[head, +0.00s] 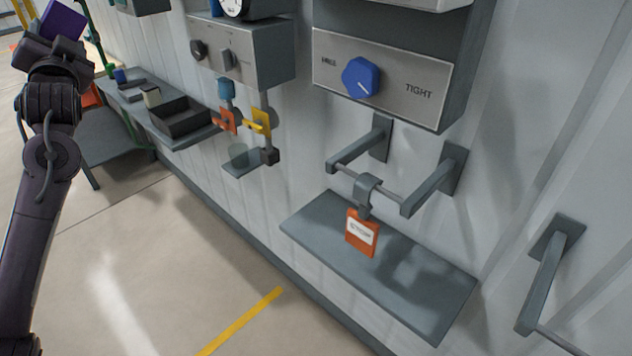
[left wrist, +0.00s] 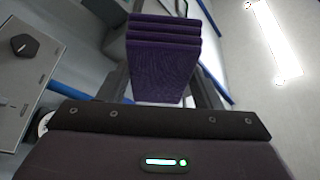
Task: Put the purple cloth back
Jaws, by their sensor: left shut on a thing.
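The purple cloth (left wrist: 163,60) is a folded stack with visible layers. It is held between the fingers of my left gripper (left wrist: 165,88), which is shut on it. In the head view, the cloth (head: 62,20) shows at the top left corner, above my left gripper (head: 58,42), with its upper part cut off by the frame edge. My left arm is raised at the left of the picture, clear of the wall fixtures. My right gripper is in neither view.
A grey shelf (head: 380,262) juts from the wall under a bar with an orange tag (head: 361,233). A control box with a blue knob (head: 361,77) is above. The floor is open.

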